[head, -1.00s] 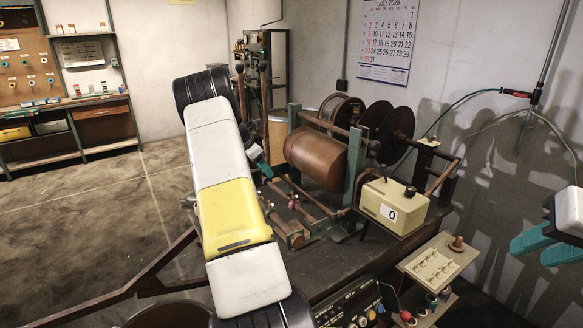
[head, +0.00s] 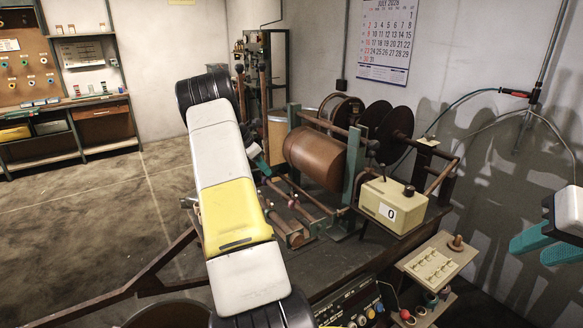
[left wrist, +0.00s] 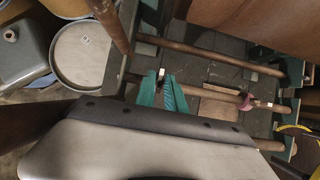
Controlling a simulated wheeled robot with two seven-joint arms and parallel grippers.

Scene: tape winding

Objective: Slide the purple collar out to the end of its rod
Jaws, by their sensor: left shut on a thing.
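A purple-pink collar (left wrist: 245,102) sits around a brown rod (left wrist: 211,91) in the left wrist view, to the right of my left gripper and apart from it. A pinkish collar (head: 291,203) shows on the rods in the head view. My left gripper (left wrist: 165,76) has its teal fingers close together at the rod, left of that collar. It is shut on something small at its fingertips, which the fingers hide. In the head view the left gripper (head: 261,164) is partly behind my arm. My right gripper (head: 545,243) is open and empty at the right edge.
The winding machine has a big brown drum (head: 315,158) just beyond the rods. A cream counter box (head: 391,208) reading 0 stands to the right. Dark reels (head: 397,132) stand behind. A small switch panel (head: 438,265) is at the front right. Green uprights flank the rods.

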